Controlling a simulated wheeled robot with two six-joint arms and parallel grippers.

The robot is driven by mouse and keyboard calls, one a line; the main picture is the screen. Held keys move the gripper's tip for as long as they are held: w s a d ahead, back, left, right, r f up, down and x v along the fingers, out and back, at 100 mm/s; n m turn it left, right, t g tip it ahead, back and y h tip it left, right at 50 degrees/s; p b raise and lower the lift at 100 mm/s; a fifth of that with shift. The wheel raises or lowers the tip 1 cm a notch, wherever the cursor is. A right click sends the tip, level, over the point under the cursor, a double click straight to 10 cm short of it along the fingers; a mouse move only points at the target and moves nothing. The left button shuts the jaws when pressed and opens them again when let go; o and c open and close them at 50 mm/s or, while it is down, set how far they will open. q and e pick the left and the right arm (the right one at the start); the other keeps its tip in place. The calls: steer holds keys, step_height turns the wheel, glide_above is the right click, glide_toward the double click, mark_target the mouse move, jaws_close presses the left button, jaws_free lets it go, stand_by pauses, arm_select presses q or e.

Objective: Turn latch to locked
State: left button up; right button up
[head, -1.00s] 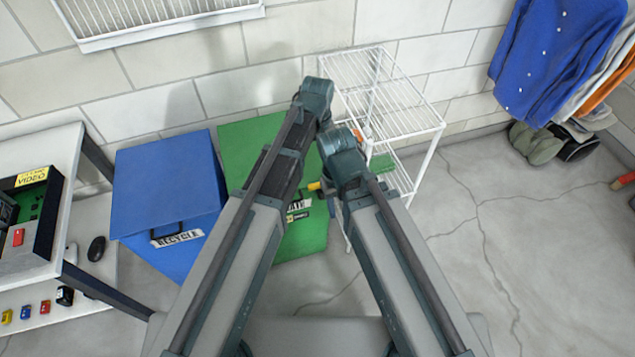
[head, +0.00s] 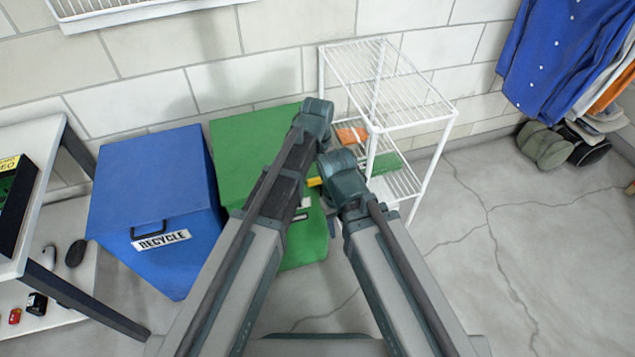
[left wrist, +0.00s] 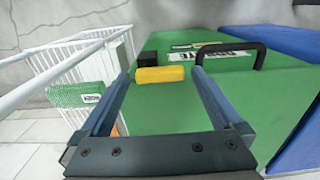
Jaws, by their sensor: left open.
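A yellow latch handle (left wrist: 160,74) lies sideways on the front of the green bin (left wrist: 160,115), beside a small black block (left wrist: 122,48). In the head view a bit of the yellow handle (head: 314,182) shows between my arms, in front of the green bin (head: 240,145). My left gripper (left wrist: 162,82) is open in the left wrist view. The handle shows between its fingertips, with no clear grip on it. In the head view my arm links hide most of the latch area. My right gripper is hidden.
A blue recycle bin (head: 150,195) stands left of the green bin. A white wire shelf (head: 437,112) with an orange and a green item stands close on the right. A black bin handle (left wrist: 260,55) sticks out near the latch.

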arm_select(q)
steer(key=shift+f, duration=0.2)
steer(key=shift+c, duration=0.2)
steer(key=c, duration=1.2)
steer(key=shift+m, duration=0.3)
steer(key=m, duration=0.4)
steer(key=shift+w, duration=0.4)
steer(key=m, duration=0.4)
steer(key=shift+w, duration=0.35)
steer(key=m, duration=0.5)
steer(key=shift+w+d, duration=0.25)
steer(key=shift+d, duration=0.05)
steer(key=shift+w+d+m, duration=0.1)
steer(key=shift+d+m, duration=0.05)
steer(key=shift+m, duration=0.9)
steer(key=shift+w+d+m, duration=0.1)
steer(key=shift+d+m, duration=0.05)
steer(key=shift+m, duration=0.9)
